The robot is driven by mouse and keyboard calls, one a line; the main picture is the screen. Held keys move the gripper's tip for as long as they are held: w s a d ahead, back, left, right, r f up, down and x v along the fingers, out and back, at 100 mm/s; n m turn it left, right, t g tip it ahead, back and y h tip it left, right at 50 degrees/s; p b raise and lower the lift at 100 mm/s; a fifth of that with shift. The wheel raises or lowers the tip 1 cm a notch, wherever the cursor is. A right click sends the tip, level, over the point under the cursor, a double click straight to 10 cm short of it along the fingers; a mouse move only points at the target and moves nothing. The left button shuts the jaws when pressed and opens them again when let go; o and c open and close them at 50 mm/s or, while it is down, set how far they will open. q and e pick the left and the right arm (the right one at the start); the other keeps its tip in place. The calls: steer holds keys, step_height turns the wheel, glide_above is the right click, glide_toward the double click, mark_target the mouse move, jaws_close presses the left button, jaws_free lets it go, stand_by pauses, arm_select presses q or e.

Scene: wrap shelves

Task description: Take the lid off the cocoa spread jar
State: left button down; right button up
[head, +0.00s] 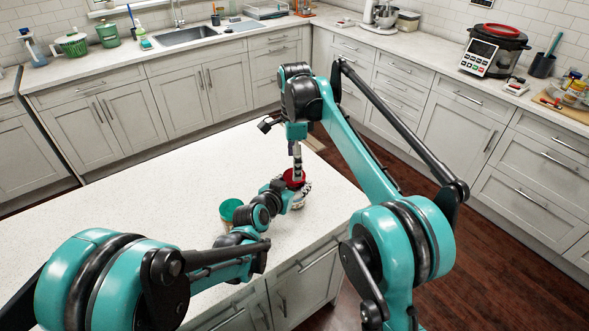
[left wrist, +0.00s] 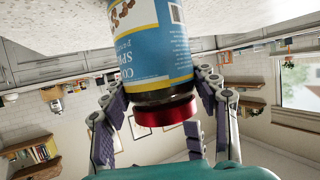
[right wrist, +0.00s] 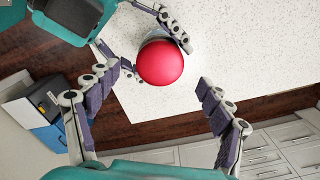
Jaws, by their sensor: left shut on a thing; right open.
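The cocoa spread jar (left wrist: 155,45) has a blue and cream label and a red lid (left wrist: 166,111); it appears upside down in the left wrist view. In the head view the red lid (head: 293,175) shows over the island, with the jar mostly hidden by my grippers. My left gripper (head: 288,192) is shut around the jar's side, its fingers on both sides in the left wrist view. My right gripper (right wrist: 155,80) points down above the jar, open and empty. The round red lid (right wrist: 160,63) lies just beyond its spread fingers, on the jar.
A green-topped container (head: 230,208) stands on the white island (head: 150,185), left of the jar and close to my left arm. The island's left part is clear. Counters along the walls hold a cooker (head: 495,48), a mixer (head: 380,14) and a sink (head: 187,36).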

steer(key=shift+r, duration=0.55)
steer(key=shift+c, duration=0.4)
step_height(320, 180, up, 3)
steer(key=m, duration=0.3)
step_height(320, 180, down, 8)
steer(key=shift+r, duration=0.15)
steer(key=c, duration=1.2)
steer(key=n, duration=0.3)
steer(key=shift+c, duration=0.2)
